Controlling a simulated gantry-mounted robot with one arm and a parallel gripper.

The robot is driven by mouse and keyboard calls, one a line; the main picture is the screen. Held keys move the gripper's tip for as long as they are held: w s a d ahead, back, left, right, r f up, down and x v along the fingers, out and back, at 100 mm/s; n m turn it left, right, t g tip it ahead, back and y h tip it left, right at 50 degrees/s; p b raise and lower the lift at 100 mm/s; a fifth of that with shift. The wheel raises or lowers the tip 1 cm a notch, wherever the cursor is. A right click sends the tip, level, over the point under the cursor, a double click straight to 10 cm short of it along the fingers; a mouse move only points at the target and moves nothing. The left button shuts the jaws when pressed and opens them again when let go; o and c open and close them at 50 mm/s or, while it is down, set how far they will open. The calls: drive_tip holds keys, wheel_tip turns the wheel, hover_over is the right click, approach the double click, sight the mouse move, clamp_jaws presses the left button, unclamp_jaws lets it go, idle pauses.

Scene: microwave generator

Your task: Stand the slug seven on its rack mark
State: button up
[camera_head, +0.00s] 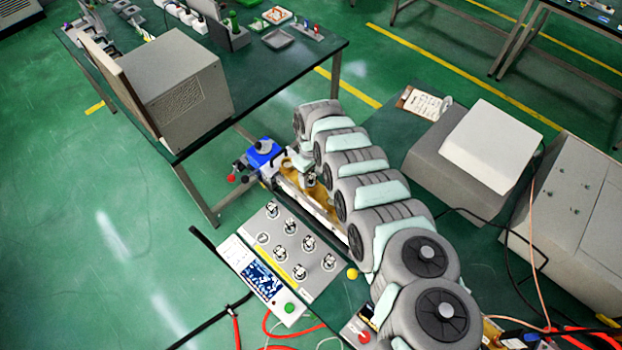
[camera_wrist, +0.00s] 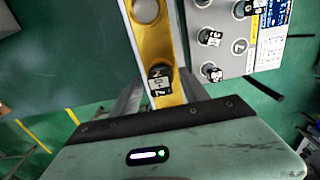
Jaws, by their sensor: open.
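The slug seven (camera_wrist: 160,80), a small dark and metallic piece with a white label reading 7, sits in the yellow channel (camera_wrist: 150,45) in the wrist view. In the head view a small metallic piece, apparently this slug (camera_head: 311,180), shows in the amber trough beside my arm. The grey rack (camera_head: 312,283) holds several similar slugs, and its circle marked 7 (camera_head: 263,238) is bare. The 7 mark also shows in the wrist view (camera_wrist: 239,46). My gripper (camera_wrist: 159,95) is open, its grey fingers on either side of the slug; touching cannot be told.
A panel with a lit screen and green button (camera_head: 263,282) adjoins the rack. A blue device with red knobs (camera_head: 262,153) stands at the trough's far end. Grey boxes (camera_head: 492,146) stand at the right. Cables lie near the rack's front.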

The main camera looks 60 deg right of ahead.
drive_tip(key=shift+c, duration=0.3)
clamp_jaws()
idle(0.3)
